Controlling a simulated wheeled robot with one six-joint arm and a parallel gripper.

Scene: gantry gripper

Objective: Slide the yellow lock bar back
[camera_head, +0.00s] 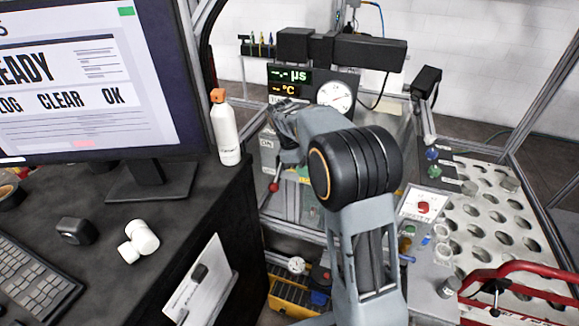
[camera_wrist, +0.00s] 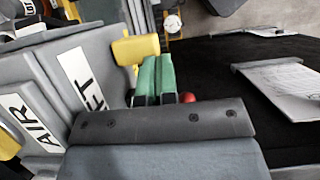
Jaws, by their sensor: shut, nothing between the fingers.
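The yellow lock bar (camera_wrist: 135,49) shows in the wrist view as a yellow block just beyond and left of my fingertips. My gripper (camera_wrist: 158,62) is shut, with its two green fingers side by side and nothing between them. The fingertips are close to the yellow block; I cannot tell whether they touch it. In the head view my gripper (camera_head: 284,118) is at the bench below the readouts, and my arm hides much of that area. I cannot make out the lock bar there.
Grey panels labelled AIR (camera_wrist: 32,138) and FT stand left of my fingers. A red knob (camera_wrist: 187,97) is close on the right. In the head view, a white bottle (camera_head: 225,130) stands on the desk edge, and a perforated plate (camera_head: 500,225) lies right of my arm.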

